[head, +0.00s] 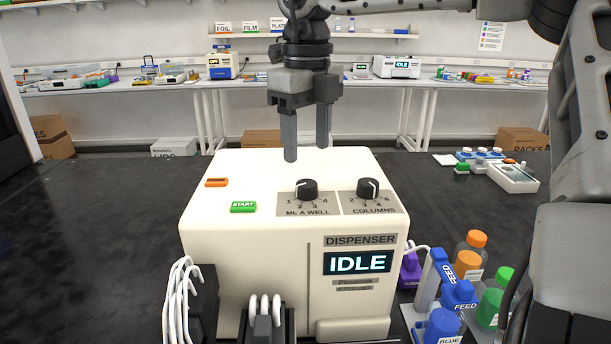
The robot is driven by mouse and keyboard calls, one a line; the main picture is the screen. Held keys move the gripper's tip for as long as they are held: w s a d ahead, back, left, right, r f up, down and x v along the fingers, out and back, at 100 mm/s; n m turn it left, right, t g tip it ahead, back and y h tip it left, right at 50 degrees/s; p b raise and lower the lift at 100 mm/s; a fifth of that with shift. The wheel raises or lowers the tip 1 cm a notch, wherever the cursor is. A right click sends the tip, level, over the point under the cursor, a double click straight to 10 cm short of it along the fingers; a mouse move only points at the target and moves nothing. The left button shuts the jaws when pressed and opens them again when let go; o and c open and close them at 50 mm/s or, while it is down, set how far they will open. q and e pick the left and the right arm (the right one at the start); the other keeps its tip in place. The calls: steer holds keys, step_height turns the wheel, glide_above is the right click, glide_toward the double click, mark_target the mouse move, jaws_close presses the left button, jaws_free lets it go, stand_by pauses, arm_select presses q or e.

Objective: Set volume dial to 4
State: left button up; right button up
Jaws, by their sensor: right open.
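The cream dispenser (230,262) stands on the black bench, and its screen (357,263) reads IDLE. On its sloped top is the black volume dial (307,190), labelled ML A WELL with marks 1 to 4. Its white pointer line is small, and I cannot tell for sure which mark it faces. The black columns dial (368,188) sits to its right. My right gripper (306,153) points down above the volume dial, open and empty, with its fingertips apart from the dial. My left gripper is not in view.
A green START button (243,207) and an orange button (216,182) are left of the dials. Bottles with orange and green caps (469,262) and blue FEED parts (459,294) crowd the right side. The bench left of the dispenser is clear.

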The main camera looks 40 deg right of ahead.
mark_target(307, 183)
step_height(307, 183, down, 7)
steer(key=shift+p, duration=0.4)
steer(key=c, duration=1)
